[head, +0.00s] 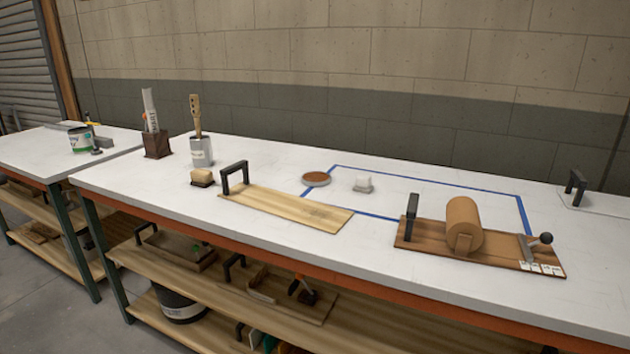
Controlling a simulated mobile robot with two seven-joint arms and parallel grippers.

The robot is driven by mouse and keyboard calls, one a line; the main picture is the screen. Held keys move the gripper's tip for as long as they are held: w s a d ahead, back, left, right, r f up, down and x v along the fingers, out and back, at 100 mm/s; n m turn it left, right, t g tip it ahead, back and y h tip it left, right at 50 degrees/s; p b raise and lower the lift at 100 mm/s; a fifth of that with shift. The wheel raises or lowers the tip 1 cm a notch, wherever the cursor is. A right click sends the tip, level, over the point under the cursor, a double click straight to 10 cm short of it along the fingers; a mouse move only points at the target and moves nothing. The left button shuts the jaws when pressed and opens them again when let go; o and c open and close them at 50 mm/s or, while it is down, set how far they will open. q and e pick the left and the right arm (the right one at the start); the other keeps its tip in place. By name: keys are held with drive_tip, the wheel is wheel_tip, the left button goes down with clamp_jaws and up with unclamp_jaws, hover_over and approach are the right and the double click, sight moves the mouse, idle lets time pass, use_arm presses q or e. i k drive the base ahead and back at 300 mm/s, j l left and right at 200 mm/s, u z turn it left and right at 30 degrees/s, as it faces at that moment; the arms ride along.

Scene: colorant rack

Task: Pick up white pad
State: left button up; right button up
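A small white block (362,184), which looks like the white pad, lies on the white tabletop (420,273) inside a blue tape outline (440,180). It sits just right of a round brown disc (316,179). A second small block (202,177), cream on top with a darker lower part, sits farther left near a wooden board. I cannot tell from its size what it is made of. Neither of my grippers is in the head view.
A wooden board with a black handle (285,207) lies left of centre. A board with a brown roll (463,227) stands at the right front. A grey can with a brush (201,152) and a brown holder (157,144) stand at the back left. Shelves below hold several items.

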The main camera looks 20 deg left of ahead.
sight(364, 185)
drive_tip(key=i+j+z, duration=0.35)
drive_tip(key=z, duration=0.15)
drive_tip(key=i+j+z, duration=0.25)
drive_tip(key=j+z, duration=0.2)
